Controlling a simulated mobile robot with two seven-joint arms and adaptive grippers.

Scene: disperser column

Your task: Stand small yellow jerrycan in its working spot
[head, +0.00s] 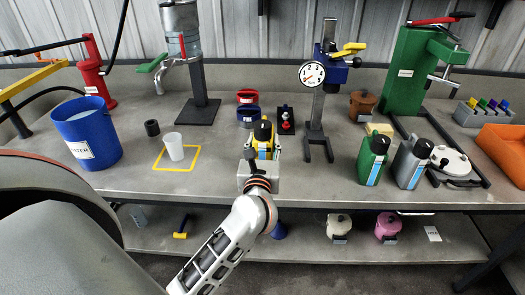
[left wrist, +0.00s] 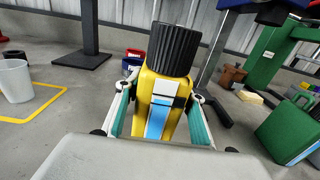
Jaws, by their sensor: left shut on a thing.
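The small yellow jerrycan (head: 264,151) has a black ribbed cap and a blue and white label. It is upright near the middle of the bench in the head view. My left gripper (head: 262,160) is shut on it, with one finger on each side. In the left wrist view the jerrycan (left wrist: 160,100) fills the space between the fingers of the gripper (left wrist: 160,115). I cannot tell whether its base touches the bench, as the gripper hides it. A yellow square outline (head: 176,169) is marked on the bench to the left, with a white cup (head: 174,146) inside it.
A blue bucket (head: 87,134) stands at the left. Green (head: 372,160) and grey (head: 410,163) jerrycans stand to the right. Red (head: 246,97) and blue (head: 248,116) containers stand behind. Bench is clear between outline and jerrycan.

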